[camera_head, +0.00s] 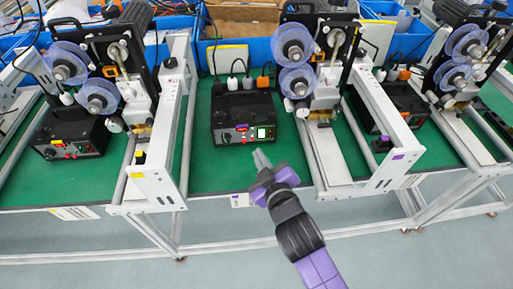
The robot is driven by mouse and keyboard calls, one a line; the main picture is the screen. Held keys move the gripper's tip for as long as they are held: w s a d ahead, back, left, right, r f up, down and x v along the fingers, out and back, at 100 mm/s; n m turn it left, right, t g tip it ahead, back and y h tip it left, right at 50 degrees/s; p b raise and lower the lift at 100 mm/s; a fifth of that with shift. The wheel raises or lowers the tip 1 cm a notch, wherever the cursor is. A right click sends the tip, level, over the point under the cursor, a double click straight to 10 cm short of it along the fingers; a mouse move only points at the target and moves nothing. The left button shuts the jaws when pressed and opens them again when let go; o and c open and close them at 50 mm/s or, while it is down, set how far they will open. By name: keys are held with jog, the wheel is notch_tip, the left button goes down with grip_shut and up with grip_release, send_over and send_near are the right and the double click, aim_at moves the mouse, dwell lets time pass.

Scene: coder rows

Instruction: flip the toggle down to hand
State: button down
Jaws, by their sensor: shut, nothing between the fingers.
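A black control box (243,112) stands on the green bench in the middle of the view. Its front panel has a red display (242,127), a small lit white-green switch (264,132) and small knobs. The toggle is too small to make out, so its position cannot be told. My gripper (259,155) is shut and empty. It appears in front of and below the panel, near the bench's front edge, with its tips pointing up toward the box. I see a gap between the tips and the panel in the picture.
Coder machines with purple reels (294,62) stand on both sides. White rail frames (157,180) flank the box on the left and right (385,120). Similar black boxes stand at the left (70,135) and right. The green surface (215,170) before the middle box is clear.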

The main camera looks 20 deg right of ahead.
aim_at(247, 133)
jog(key=x, duration=0.9)
jog(key=shift+p, duration=0.4)
jog(key=shift+f, duration=0.1)
jog(key=f+b, duration=0.1)
jog(key=b, duration=0.3)
jog(key=shift+s+t, duration=0.1)
jog(key=shift+t, duration=0.2)
jog(key=shift+t+b, duration=0.3)
jog(key=shift+b, duration=0.85)
jog(key=b, duration=0.3)
jog(key=t+b, duration=0.1)
jog(key=b, duration=0.2)
jog(key=shift+s+f+h, duration=0.2)
jog(key=shift+s+h, duration=0.05)
jog(key=shift+h, duration=0.05)
jog(key=shift+s+a+n, duration=0.1)
jog(key=shift+s+n, duration=0.1)
jog(key=shift+n, duration=0.1)
